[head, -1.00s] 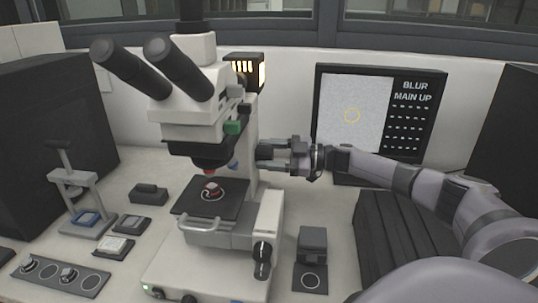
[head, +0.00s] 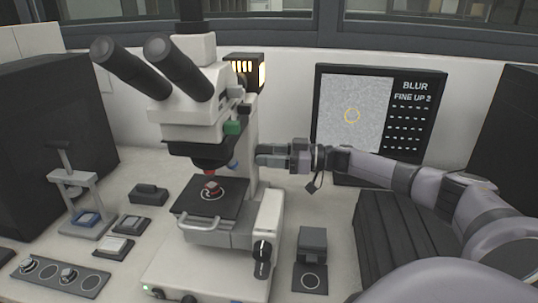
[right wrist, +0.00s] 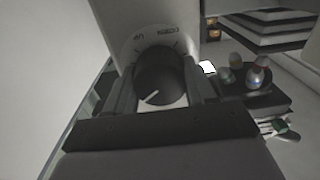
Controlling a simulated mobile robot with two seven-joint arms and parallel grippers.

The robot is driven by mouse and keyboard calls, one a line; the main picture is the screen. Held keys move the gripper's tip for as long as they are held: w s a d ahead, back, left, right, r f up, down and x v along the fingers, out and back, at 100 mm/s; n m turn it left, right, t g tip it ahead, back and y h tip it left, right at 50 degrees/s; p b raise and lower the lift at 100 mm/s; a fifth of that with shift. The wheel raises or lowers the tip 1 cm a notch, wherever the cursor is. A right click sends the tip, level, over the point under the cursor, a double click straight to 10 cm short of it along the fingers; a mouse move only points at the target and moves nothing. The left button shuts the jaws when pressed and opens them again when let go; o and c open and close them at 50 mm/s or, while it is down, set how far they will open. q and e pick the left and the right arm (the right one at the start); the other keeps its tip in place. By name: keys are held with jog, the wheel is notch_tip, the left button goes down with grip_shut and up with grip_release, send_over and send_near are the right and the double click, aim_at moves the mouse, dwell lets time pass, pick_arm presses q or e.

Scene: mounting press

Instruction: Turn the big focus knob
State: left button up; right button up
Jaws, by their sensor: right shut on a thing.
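The big focus knob (right wrist: 158,78) is a black round knob with a white pointer line, on a pale face with "UP" lettering. In the right wrist view it sits between the two fingers of my right gripper (right wrist: 160,92), which is shut on it. In the head view my right gripper (head: 262,157) reaches the right side of the white microscope (head: 180,125); the knob itself is hidden there. My left gripper is not in view.
A small sample sits on the black stage (head: 180,208). A black lower knob (head: 262,250) is on the microscope's front right. A small press (head: 75,190) and a tray with round places (head: 92,284) stand at left. A dark ribbed block (head: 390,240) is below my right arm.

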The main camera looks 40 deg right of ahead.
jog(key=shift+d, duration=0.1)
jog(key=o, duration=1)
jog(key=shift+o, duration=0.2)
jog(key=shift+s+d+f, duration=0.1)
jog(key=shift+s+d, duration=0.15)
jog(key=b+v, duration=0.1)
jog(key=v, duration=0.5)
jog(key=shift+s+b, duration=0.15)
jog(key=shift+b, duration=0.25)
jog(key=shift+d, duration=0.1)
dwell(0.3)
